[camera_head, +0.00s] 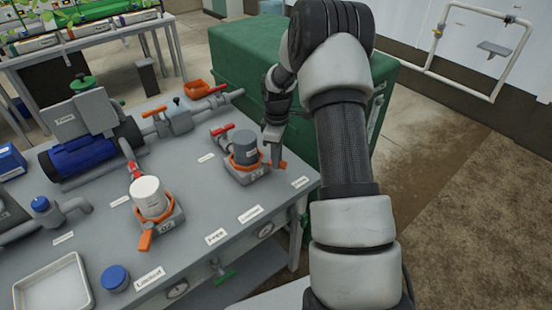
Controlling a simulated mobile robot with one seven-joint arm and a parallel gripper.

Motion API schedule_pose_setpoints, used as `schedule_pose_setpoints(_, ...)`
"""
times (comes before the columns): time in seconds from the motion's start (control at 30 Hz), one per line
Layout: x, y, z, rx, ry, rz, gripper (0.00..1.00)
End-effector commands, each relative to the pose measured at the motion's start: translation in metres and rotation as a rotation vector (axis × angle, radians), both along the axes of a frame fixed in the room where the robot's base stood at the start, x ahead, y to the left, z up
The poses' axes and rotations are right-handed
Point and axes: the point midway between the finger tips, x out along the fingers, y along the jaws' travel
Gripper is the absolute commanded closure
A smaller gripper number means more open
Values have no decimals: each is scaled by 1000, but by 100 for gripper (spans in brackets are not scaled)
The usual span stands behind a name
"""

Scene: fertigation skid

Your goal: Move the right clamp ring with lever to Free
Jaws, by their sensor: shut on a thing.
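The right clamp ring (238,163) is an orange band around a dark grey cylinder (245,145) on a grey base block at the bench's right end. Its orange lever (281,165) sticks out to the right of the ring. My gripper (275,155) reaches down from behind and is shut on this lever; the finger hides part of it. Small white labels lie around this clamp, one to its right (300,183) and one in front (250,214); their words are too small to read surely.
A second orange clamp ring (152,213) with a white cylinder stands to the left, its lever pointing forward. Red-handled and orange-handled valves stand behind. A large green box (235,60) is close behind my gripper. A white tray (52,285) and blue cap (115,278) are front left.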

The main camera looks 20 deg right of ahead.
Motion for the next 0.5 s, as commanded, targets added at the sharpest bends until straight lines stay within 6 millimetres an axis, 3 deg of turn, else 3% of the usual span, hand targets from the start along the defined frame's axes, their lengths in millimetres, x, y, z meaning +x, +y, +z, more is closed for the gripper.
schedule_pose_setpoints(0.37,3,-3,1,-6,-9,12,100)
schedule_pose_setpoints(0.4,3,-3,1,-6,-9,12,81)
schedule_pose_setpoints(0.5,3,-3,1,-6,-8,11,66)
